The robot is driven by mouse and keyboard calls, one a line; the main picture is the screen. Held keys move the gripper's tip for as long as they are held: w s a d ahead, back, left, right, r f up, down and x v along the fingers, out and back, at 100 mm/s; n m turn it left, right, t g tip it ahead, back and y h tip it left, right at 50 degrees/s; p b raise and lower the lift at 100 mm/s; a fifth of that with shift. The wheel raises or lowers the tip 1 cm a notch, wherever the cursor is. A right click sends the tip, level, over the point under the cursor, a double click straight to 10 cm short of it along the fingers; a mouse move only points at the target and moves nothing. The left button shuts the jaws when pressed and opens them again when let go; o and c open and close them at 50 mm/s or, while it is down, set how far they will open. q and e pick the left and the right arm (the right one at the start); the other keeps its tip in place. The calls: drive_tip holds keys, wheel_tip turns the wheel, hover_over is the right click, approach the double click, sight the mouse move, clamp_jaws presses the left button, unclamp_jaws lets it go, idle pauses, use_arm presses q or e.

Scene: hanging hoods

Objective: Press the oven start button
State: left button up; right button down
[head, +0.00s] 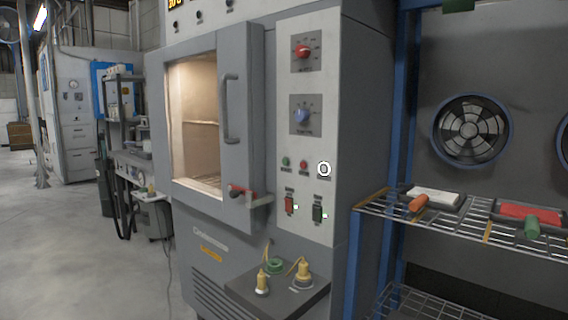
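The grey oven (244,150) stands in the middle of the head view, with a lit chamber behind its door window. Its light control panel (318,110) is on the right of the front. A small green button (285,161), a small red button (304,165) and a white ring-shaped button (324,169) sit in a row. Their labels are too small to read, so I cannot tell which is the start button. Below are a red switch (289,204) and a dark green switch (317,212). Neither of my grippers is in view.
Red (302,51) and blue (303,116) knobs are higher on the panel. The door handle (230,108) and a red-handled latch (243,192) stick out. A low shelf (262,301) with yellow plugs juts out below. A wire rack (455,228) stands right. Floor is clear at left.

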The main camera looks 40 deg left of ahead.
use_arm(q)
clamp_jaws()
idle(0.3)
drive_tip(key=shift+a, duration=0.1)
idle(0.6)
